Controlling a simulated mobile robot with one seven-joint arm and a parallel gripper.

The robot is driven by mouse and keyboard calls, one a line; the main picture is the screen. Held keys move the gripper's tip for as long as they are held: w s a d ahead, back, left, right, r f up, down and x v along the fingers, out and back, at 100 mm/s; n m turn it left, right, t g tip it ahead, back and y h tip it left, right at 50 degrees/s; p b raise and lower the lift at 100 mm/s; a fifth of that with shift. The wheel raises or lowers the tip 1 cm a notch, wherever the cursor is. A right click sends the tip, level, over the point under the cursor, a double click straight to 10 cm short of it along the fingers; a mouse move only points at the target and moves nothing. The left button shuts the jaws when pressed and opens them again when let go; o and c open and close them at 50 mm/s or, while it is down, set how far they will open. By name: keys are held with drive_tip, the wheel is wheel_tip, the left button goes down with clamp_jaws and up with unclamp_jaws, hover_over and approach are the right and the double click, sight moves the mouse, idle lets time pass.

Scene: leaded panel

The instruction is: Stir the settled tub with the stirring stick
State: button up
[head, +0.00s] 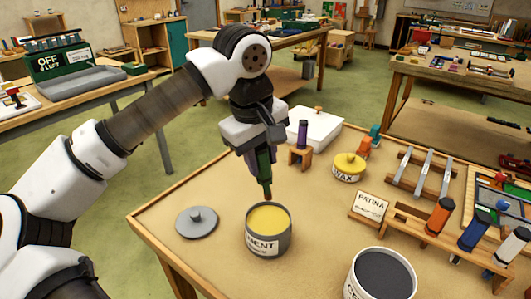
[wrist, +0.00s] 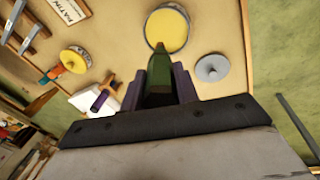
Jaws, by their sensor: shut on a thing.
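A grey open tub (head: 268,243) with yellow contents and a label ending in "MENT" stands on the bench; it also shows in the wrist view (wrist: 166,30). A second open tub (head: 380,276) with dark grey contents stands at the front right, partly cut off. My gripper (head: 262,160) is shut on a dark green stick (head: 264,175) with a reddish-brown tip, held pointing down. The tip appears above the yellow tub's far rim, outside the contents. In the wrist view, the green stick (wrist: 158,68) lies between the fingers. I cannot tell from its look which tub is settled.
A grey lid (head: 197,221) lies left of the yellow tub. Behind are a purple-handled tool in a wooden stand (head: 301,157), a white box (head: 318,130) and a yellow wax tin (head: 348,167). A patina sign (head: 370,206) and tool racks stand right. The bench's front left is bare.

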drive_tip(key=s+a+b+x, duration=0.1)
drive_tip(key=b+x, duration=0.5)
drive_tip(key=x, duration=0.2)
drive_tip(key=shift+s+f, duration=0.2)
drive_tip(key=shift+f, duration=0.25)
drive_tip(key=shift+s+a, duration=0.1)
drive_tip(key=shift+s, duration=0.05)
idle(0.3)
